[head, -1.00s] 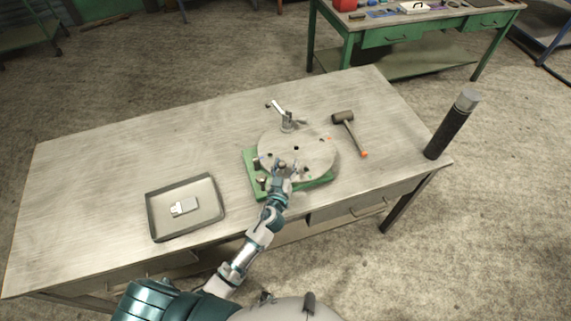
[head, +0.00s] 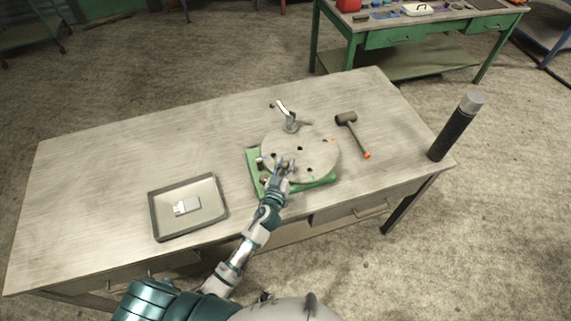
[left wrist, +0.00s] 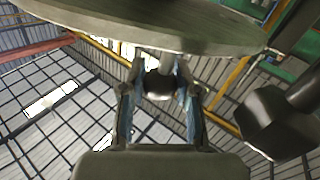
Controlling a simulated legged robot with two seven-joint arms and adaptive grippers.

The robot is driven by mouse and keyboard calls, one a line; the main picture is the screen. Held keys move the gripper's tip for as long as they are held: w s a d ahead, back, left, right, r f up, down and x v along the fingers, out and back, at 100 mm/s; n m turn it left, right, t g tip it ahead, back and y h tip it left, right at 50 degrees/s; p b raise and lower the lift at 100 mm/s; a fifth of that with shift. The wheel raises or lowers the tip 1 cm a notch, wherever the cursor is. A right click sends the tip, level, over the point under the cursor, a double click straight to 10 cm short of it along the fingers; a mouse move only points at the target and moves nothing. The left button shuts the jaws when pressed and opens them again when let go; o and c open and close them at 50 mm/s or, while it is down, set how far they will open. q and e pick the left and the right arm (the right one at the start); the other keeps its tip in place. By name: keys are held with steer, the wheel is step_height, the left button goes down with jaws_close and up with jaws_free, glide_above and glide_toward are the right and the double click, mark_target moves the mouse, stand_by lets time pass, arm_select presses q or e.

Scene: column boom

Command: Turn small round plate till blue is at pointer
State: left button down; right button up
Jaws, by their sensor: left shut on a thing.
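The small round plate (head: 318,158) is a grey disc with several holes, lying on a green base (head: 252,163) on the table. A small orange-red mark (head: 333,139) shows near its right rim. I cannot make out a blue mark or the pointer now. A grey lever (head: 283,109) stands at the plate's far side. My left gripper (head: 285,164) is over the plate's near left part, shut on a small peg. In the left wrist view the gripper's fingers (left wrist: 160,80) close around this dark round peg (left wrist: 159,87), beside the plate's edge (left wrist: 150,36). My right gripper is not in view.
A mallet (head: 353,133) lies right of the plate. A dark cylinder with a grey top (head: 455,130) stands at the table's right end. A tray (head: 218,207) with a small light-coloured block (head: 187,205) lies at left. The table's left and far parts are clear.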

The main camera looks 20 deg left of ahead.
arm_select(q)
steer(key=c, duration=0.8)
jaws_free()
steer(key=shift+f, duration=0.1)
steer(key=s, duration=1.2)
